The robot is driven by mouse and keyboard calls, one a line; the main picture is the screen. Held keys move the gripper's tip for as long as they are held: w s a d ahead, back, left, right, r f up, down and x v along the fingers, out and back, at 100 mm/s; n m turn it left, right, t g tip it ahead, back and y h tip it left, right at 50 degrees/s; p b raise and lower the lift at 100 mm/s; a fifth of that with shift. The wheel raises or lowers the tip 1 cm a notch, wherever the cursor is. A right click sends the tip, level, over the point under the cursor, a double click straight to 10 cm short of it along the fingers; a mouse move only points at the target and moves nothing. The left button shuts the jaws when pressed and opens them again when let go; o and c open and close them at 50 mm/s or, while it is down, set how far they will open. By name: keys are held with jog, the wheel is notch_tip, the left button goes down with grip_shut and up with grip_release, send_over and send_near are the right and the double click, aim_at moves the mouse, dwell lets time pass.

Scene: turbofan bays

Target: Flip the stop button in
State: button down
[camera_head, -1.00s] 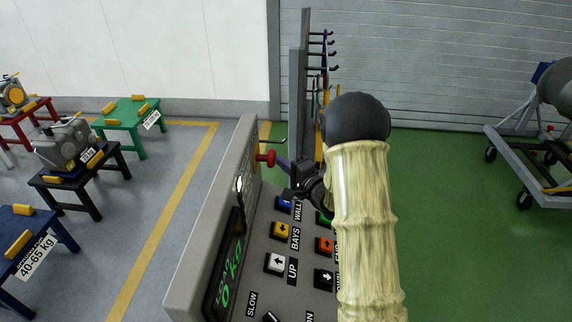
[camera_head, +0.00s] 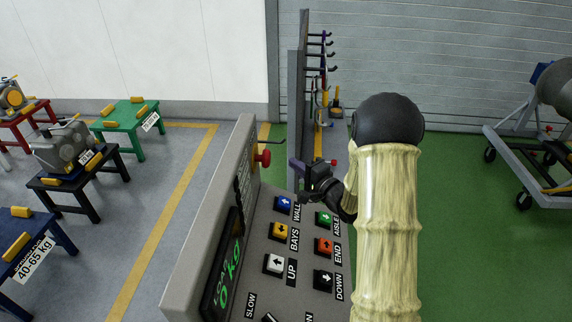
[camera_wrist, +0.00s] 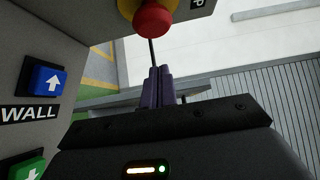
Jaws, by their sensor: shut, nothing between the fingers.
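The stop button (camera_head: 263,158) is a red mushroom head on the upright face of the grey control console (camera_head: 240,135), near its far end. In the wrist view the red button (camera_wrist: 152,19) sits on a yellow base at the top edge. My gripper (camera_head: 294,169) is shut and empty, just right of the button, with a visible gap between them in the head view. In the wrist view its purple fingers (camera_wrist: 158,72) are together, below the button in the picture. I cannot tell exactly how far the button is pressed.
Several push buttons, such as the blue WALL button (camera_head: 284,203), lie on the console's sloping face below my gripper. A load display (camera_head: 228,265) reads 0 kg. A tool rack (camera_head: 302,80) stands behind. Green floor (camera_head: 460,220) is open to the right.

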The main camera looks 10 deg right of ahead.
jog(key=b+v, duration=0.2)
jog(key=v, duration=0.6)
jog(key=shift+s+b, duration=0.35)
jog(key=shift+s, duration=0.1)
jog(key=shift+f, duration=0.2)
